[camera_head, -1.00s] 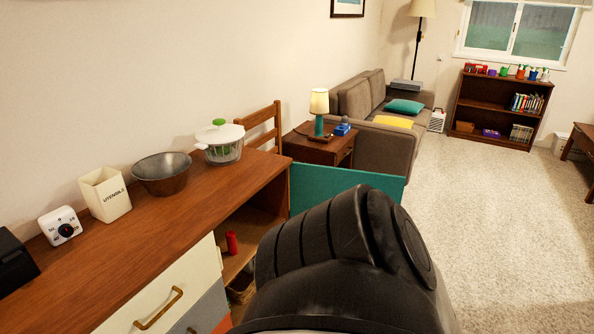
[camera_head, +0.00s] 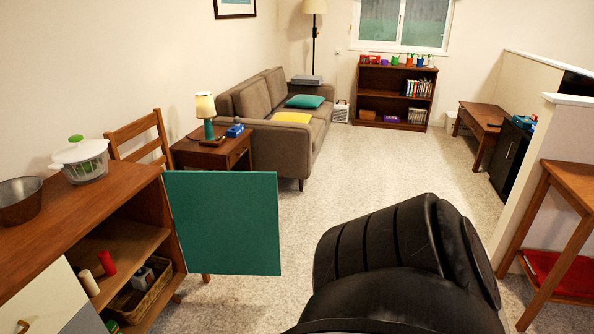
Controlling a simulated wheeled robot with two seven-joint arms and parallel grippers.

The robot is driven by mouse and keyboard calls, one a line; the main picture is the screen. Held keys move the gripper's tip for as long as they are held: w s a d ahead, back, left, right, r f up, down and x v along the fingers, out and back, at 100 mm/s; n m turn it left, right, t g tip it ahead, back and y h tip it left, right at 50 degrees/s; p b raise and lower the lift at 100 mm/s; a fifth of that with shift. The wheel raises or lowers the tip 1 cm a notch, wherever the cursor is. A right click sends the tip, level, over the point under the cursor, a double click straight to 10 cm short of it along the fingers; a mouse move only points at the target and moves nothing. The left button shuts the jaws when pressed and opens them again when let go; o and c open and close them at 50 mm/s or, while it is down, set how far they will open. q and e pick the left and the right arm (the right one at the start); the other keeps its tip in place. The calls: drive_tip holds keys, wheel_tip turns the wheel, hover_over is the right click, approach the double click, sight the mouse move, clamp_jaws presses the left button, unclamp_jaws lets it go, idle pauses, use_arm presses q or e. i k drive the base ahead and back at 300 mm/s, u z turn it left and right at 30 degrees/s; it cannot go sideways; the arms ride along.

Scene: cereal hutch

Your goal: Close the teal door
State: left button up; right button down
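The teal door (camera_head: 224,222) stands open at the right end of the wooden hutch (camera_head: 117,194). It sticks out to the right from the cabinet's right side, its flat teal face toward me. The open compartment shows a shelf, a red bottle (camera_head: 107,262), a pale cylinder (camera_head: 89,282) and a wicker basket (camera_head: 146,292). A black rounded part of my own arm fills the lower middle right, apart from the door in the picture. Neither of my grippers shows.
A metal bowl (camera_head: 19,200) and a salad spinner (camera_head: 82,160) stand on the hutch top. A wooden chair (camera_head: 141,139) and a side table (camera_head: 211,153) are behind it. Carpet (camera_head: 345,178) is clear right of the door. A wooden table (camera_head: 570,182) stands at the far right.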

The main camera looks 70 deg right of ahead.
sight(226, 222)
drive_tip(key=z, duration=2.7)
drive_tip(key=i, duration=4.55)
drive_tip(key=u, duration=4.2)
drive_tip(key=k, duration=0.7)
drive_tip(key=z, duration=0.05)
drive_tip(key=i, duration=0.45)
drive_tip(key=z, duration=0.05)
